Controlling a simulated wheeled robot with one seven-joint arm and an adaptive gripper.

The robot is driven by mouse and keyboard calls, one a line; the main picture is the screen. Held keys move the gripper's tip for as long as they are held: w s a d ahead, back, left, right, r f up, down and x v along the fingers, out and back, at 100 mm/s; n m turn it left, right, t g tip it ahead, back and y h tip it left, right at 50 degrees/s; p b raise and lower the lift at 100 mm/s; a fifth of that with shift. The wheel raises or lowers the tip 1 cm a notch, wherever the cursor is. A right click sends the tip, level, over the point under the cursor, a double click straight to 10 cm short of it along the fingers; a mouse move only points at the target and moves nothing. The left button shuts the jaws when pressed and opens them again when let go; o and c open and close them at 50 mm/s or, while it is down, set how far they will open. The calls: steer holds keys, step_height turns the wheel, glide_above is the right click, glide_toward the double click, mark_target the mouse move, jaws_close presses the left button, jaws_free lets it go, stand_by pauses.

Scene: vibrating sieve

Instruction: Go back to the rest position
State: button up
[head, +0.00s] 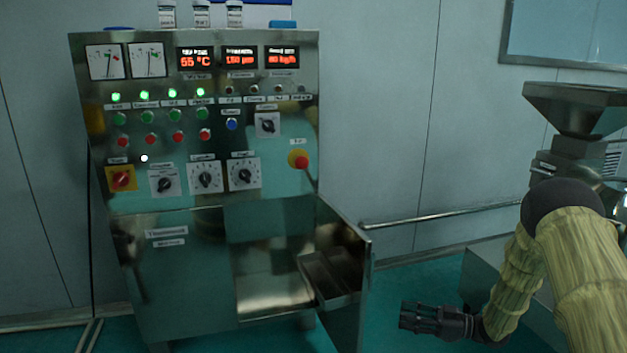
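My gripper (408,317) is at the lower right of the head view, at the end of my arm in its yellowish sleeve. It is dark and points left, over the green floor as seen here. It appears to the right of the steel control cabinet (190,225) and its open side door (345,300). I see nothing held in it. The fingers are small and dark, so their opening cannot be made out.
The cabinet has lit displays, green lamps, knobs and a red stop button (301,161). A tray (328,278) is at its open door. A steel hopper machine (575,115) stands at the right, partly behind my arm. A rail (440,214) runs along the wall.

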steer(key=s+a+f+m+t+h, duration=0.25)
steer(key=s+f+m+h, duration=0.35)
steer(key=f, duration=0.4)
steer(key=s+a+f+m+t+h, duration=0.1)
steer(key=s+a+f+m+h, duration=0.3)
steer(key=s+f, duration=0.5)
steer(key=s+d+f+m+g+h, duration=0.1)
steer(key=s+f+m+g+h, duration=0.2)
steer(key=s, duration=1.1)
steer(key=s+d+f+m+g+h, duration=0.1)
steer(key=s+f+g+h, duration=0.3)
steer(key=s, duration=0.9)
steer(key=s+r+g, duration=0.2)
steer(key=s+g, duration=0.1)
steer(key=s, duration=0.4)
step_height(320, 180, up, 28)
steer(key=p, duration=2.9)
steer(key=shift+w+d+t, duration=0.15)
steer(key=shift+w+t, duration=0.1)
steer(key=shift+t, duration=0.1)
